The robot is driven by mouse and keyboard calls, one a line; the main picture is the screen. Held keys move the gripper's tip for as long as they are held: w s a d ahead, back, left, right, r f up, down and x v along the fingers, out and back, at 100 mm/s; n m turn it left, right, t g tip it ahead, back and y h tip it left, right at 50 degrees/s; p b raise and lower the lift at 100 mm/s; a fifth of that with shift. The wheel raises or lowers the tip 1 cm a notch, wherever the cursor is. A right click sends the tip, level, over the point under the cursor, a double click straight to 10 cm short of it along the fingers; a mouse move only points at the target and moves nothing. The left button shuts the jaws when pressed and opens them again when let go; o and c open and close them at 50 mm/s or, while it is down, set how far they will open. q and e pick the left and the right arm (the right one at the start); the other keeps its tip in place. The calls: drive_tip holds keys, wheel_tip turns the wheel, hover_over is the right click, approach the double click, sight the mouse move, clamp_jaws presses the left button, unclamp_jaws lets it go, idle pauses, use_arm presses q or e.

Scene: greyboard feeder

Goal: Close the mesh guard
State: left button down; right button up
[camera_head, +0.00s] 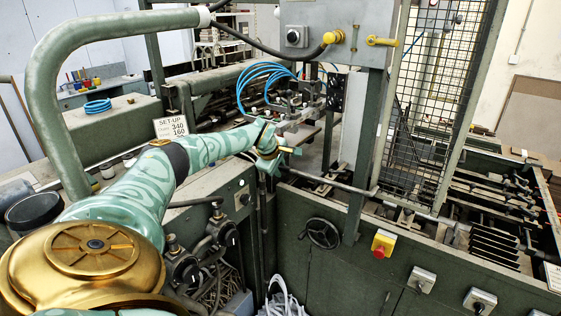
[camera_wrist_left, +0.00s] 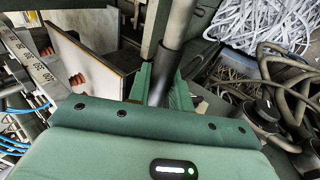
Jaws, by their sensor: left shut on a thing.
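The mesh guard (camera_head: 432,62) is a dark wire grid in a pale green frame, at the upper right of the head view. It stands upright at an angle beside the grey-green post, over the machine bed. My left gripper (camera_head: 270,150) is left of the guard and well apart from its mesh. In the left wrist view the gripper's fingers (camera_wrist_left: 160,88) are shut on a round bar with a dark sleeve (camera_wrist_left: 162,70). I cannot tell whether this bar belongs to the guard. My right gripper is not in view.
A grey control box (camera_head: 335,30) with yellow fittings hangs at the top. A handwheel (camera_head: 322,233) and a red-and-yellow stop button (camera_head: 383,243) are on the green front panel. A thick green tube rail (camera_head: 45,90) arches at the left. Loose hoses (camera_wrist_left: 285,85) lie below.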

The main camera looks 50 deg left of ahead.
use_arm(q)
drive_tip(key=shift+s+a+r, duration=0.1)
drive_tip(key=shift+a+r, duration=0.2)
drive_tip(key=shift+a, duration=0.15)
drive_tip(key=c, duration=1.4)
unclamp_jaws()
drive_tip(key=shift+o, duration=0.5)
drive_tip(key=shift+s+a+f, duration=0.1)
drive_tip(key=shift+s+a, duration=0.1)
drive_tip(key=shift+a, duration=0.05)
drive_tip(key=shift+w+d, duration=0.1)
drive_tip(key=shift+d, duration=0.05)
drive_tip(key=shift+d+r, duration=0.15)
drive_tip(key=shift+r, duration=0.1)
drive_tip(key=v, duration=1.6)
drive_tip(key=shift+s+f, duration=0.25)
drive_tip(key=shift+s, duration=0.05)
